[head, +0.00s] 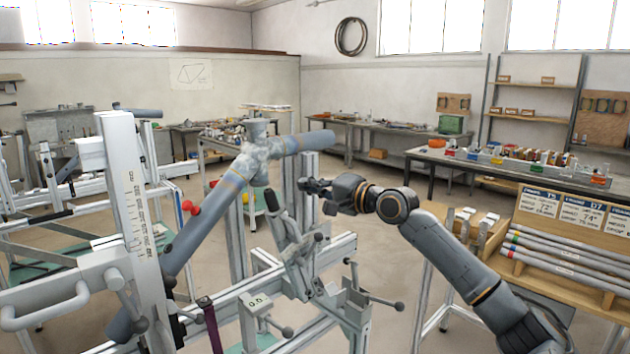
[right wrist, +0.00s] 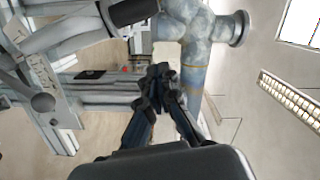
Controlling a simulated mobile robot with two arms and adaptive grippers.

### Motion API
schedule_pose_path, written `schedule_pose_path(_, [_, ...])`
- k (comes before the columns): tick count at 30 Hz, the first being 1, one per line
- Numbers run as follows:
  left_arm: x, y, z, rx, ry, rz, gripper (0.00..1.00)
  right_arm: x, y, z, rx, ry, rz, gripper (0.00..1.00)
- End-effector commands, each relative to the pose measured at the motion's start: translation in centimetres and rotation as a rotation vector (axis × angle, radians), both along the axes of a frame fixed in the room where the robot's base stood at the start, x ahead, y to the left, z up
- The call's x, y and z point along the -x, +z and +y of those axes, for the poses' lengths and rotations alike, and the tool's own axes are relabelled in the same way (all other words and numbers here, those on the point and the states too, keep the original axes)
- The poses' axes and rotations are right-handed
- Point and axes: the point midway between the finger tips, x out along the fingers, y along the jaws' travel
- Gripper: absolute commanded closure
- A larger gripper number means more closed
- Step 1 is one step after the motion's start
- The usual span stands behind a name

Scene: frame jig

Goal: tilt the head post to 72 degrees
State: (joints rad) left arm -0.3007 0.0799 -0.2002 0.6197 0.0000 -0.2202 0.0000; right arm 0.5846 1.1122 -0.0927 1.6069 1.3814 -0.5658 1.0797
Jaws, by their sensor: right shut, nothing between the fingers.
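A blue-grey bicycle frame joint (head: 258,165) stands in the jig in the head view, with a tube running down to the left and another to the right. A short tilted grey post with a dark upper end (head: 290,240), which may be the head post, leans below this joint. My right gripper (head: 316,188) is shut and empty, right of the joint and above the tilted post. In the right wrist view the shut fingers (right wrist: 158,76) appear before the blue-grey tubing (right wrist: 198,45). My left gripper is not in view.
A white upright with a scale (head: 132,205) stands at the left. Clamp levers with dark knobs (head: 398,306) stick out from the jig rails. A wooden rack of tubes (head: 560,245) stands at the right. Open floor lies behind my right arm.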

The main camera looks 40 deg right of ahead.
Motion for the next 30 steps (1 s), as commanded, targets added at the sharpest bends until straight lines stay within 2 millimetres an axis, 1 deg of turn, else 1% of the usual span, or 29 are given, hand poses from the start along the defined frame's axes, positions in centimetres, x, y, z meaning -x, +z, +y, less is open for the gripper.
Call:
schedule_pose_path(1, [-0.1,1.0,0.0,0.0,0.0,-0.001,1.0,-0.9,0.7,0.4,-0.004,0.003,-0.003,1.0])
schedule_pose_path(9, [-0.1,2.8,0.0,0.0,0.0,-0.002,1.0,-5.2,0.2,1.2,-0.003,0.001,-0.001,1.0])
schedule_pose_path(11, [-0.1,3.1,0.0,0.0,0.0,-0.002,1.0,-5.7,0.1,1.5,0.001,0.003,0.002,1.0])
schedule_pose_path(12, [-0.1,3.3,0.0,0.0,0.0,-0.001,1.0,-5.2,-0.3,1.9,0.005,0.003,0.004,1.0])
schedule_pose_path(15, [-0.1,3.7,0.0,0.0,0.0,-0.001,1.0,-4.6,-0.6,2.7,0.007,0.003,0.004,1.0])
schedule_pose_path(21, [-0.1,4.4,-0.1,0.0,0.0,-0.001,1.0,-3.8,-1.1,4.1,0.004,0.002,0.003,1.0])
schedule_pose_path(25, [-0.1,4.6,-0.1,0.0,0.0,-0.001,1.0,-3.5,-1.2,4.5,0.003,0.002,0.001,1.0])
schedule_pose_path(30, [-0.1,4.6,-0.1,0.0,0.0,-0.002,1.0,-3.4,-1.3,4.5,0.002,0.001,0.001,1.0])
